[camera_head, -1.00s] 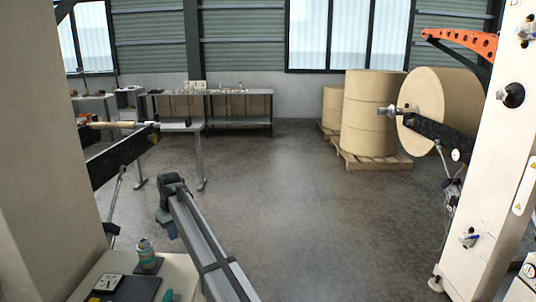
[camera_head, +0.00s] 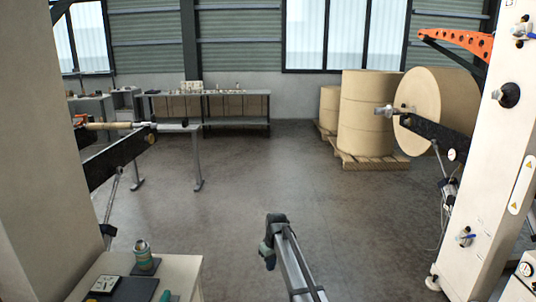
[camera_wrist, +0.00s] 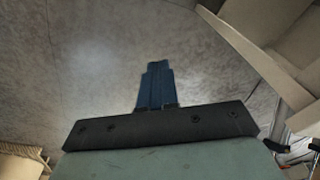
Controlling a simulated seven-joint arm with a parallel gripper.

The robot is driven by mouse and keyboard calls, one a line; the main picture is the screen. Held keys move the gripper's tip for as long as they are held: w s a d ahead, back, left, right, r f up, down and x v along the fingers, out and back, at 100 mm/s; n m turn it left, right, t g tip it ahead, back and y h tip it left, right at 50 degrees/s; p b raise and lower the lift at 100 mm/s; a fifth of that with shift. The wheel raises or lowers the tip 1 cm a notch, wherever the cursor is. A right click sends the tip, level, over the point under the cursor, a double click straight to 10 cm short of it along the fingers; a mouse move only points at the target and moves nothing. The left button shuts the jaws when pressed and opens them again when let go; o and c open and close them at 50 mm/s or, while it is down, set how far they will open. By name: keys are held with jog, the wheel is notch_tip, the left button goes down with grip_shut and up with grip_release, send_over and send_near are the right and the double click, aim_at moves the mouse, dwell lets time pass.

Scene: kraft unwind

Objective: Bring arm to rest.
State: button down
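My arm (camera_head: 296,268) reaches forward from the bottom edge of the head view over bare floor. My gripper (camera_head: 270,263) hangs down at its far end, small and partly hidden by the wrist. In the wrist view the blue fingers of my gripper (camera_wrist: 156,75) lie together in front of the dark mounting plate. Nothing shows between them, and they touch nothing. Grey floor lies beyond the fingertips.
A white machine column (camera_head: 490,160) stands at the right, beside a large kraft roll (camera_head: 438,108). The middle floor (camera_head: 330,200) is clear.

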jog(key=s+d+f+m+g, duration=0.2)
jog(key=s+d+f, duration=0.3)
jog(key=s+f, duration=0.8)
jog(key=s+d+f+m+g, duration=0.15)
jog(key=s+d+f, duration=0.35)
jog(key=s+f, duration=0.8)
jog(key=s+d+f+m+g, duration=0.1)
jog(key=s+d+f+g, duration=0.1)
jog(key=s, duration=1.4)
jog(key=s+d+f+m+g+h, duration=0.1)
jog(key=s+d+f, duration=0.3)
jog(key=s, duration=1.2)
notch_tip(320, 180, down, 2)
jog(key=shift+f+m+g, duration=0.25)
jog(key=shift+m+g, duration=0.2)
